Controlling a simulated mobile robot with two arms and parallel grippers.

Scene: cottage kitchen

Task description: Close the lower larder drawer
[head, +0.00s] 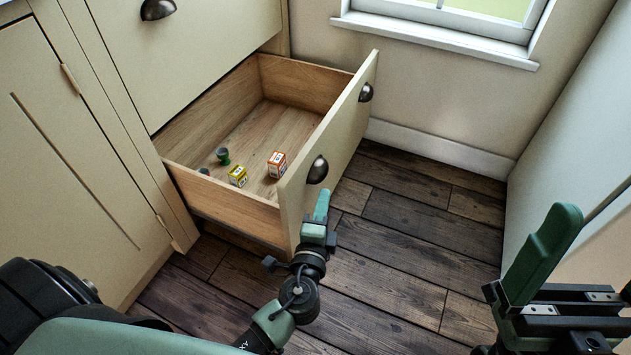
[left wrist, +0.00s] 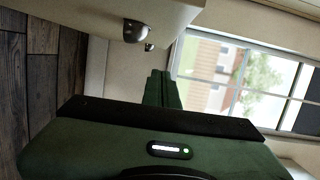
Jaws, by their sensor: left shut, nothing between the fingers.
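The lower larder drawer (head: 329,150) is pulled well out of the cream cabinet in the head view. Its wooden inside shows, and its front carries two dark cup handles (head: 317,169). My left gripper (head: 321,206) is shut and empty, just in front of the drawer front, below and beside the nearer handle. I cannot tell whether it touches the front. In the left wrist view the shut fingers (left wrist: 162,88) point past the drawer front (left wrist: 150,12) with its handles above them. My right gripper (head: 540,255) is at the right edge of the head view, away from the drawer; its opening is unclear.
Inside the drawer lie a yellow box (head: 238,176), an orange and white box (head: 277,164) and small green and grey items (head: 222,155). A closed upper drawer (head: 200,45) is above. The dark plank floor (head: 420,235) is clear. A pale panel (head: 570,120) stands at right.

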